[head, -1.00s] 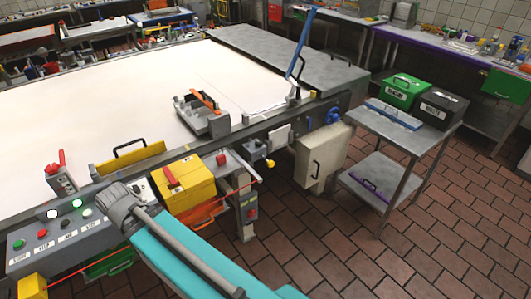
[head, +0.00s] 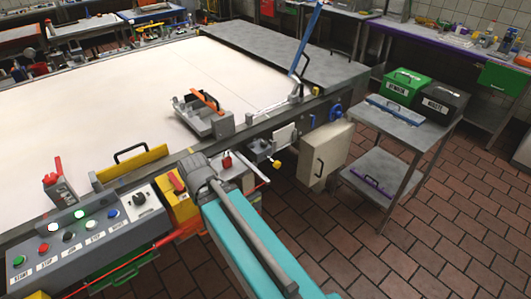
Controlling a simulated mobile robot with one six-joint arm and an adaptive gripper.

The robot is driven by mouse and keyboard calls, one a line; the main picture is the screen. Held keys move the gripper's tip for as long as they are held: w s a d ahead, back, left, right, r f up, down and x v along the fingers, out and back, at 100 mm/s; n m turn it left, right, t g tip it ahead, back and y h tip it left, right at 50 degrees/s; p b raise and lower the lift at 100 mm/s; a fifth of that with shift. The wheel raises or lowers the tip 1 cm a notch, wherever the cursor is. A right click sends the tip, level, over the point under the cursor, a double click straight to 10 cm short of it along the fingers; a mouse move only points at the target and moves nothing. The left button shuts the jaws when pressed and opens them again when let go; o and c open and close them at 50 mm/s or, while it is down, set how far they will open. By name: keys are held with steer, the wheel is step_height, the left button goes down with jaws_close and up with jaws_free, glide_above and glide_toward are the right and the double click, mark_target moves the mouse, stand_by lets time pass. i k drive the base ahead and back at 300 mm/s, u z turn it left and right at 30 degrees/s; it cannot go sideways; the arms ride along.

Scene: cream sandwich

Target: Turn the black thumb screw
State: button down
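I cannot pick out a black thumb screw for certain. A black knob (head: 139,199) sits at the right end of the grey control panel (head: 125,238) at lower left, but I cannot tell whether it is a thumb screw. My teal arm (head: 250,245) reaches up from the bottom edge, and its grey joint (head: 196,170) is over the belt machine's near side. My gripper does not show; the arm covers part of the machine there.
The white belt (head: 130,95) fills the left and middle. A yellow box (head: 180,207) is partly behind my arm. A grey bracket with an orange lever (head: 208,102) stands at the belt edge. A trolley (head: 400,190) stands at right; the tiled floor (head: 440,245) is clear.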

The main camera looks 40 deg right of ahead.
mark_target(264, 144)
steer(key=z, duration=0.85)
steer(key=i, duration=1)
steer(key=u, duration=0.05)
steer(key=k, duration=0.45)
steer(key=z, duration=0.25)
steer(key=i, duration=0.1)
steer(key=u, duration=0.05)
